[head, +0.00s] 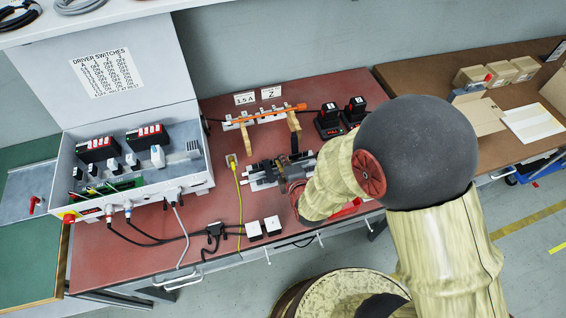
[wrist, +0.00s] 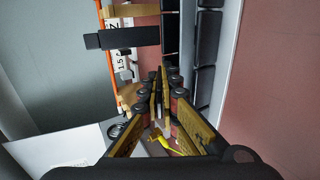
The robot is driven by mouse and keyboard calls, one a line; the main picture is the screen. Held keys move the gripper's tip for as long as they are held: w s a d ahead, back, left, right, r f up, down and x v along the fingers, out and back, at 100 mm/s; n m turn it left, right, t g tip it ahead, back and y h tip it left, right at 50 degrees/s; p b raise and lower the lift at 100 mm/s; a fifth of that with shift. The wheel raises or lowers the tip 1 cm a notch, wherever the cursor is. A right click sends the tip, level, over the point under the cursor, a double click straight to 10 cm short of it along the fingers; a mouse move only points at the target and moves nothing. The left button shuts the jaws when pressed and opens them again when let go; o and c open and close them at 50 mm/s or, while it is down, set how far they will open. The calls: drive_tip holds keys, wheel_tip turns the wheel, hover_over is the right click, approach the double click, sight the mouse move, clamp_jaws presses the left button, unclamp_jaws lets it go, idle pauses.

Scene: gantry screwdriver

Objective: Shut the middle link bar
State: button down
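The link bar row (head: 265,116) stands at the back of the red bench, with an orange bar across it and two tan bars, left (head: 247,141) and right (head: 293,123). In the wrist view a dark bar (wrist: 122,38) lies between the right tan bar (wrist: 135,10) and the left tan bar (wrist: 128,97). It looks like the middle link bar and seems to stick out past the row; its exact angle is unclear. My gripper (wrist: 161,76) looks shut and empty, its fingertips close together and apart from the bars. In the head view my arm partly hides it.
A grey open-lidded switch box (head: 135,165) stands left. Two black units (head: 340,117) stand right of the row. Dark rail-mounted blocks lie close to my gripper.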

idle(0.3)
drive_tip(key=c, duration=2.1)
unclamp_jaws()
drive_tip(key=shift+o, duration=0.2)
drive_tip(key=shift+v, duration=4.05)
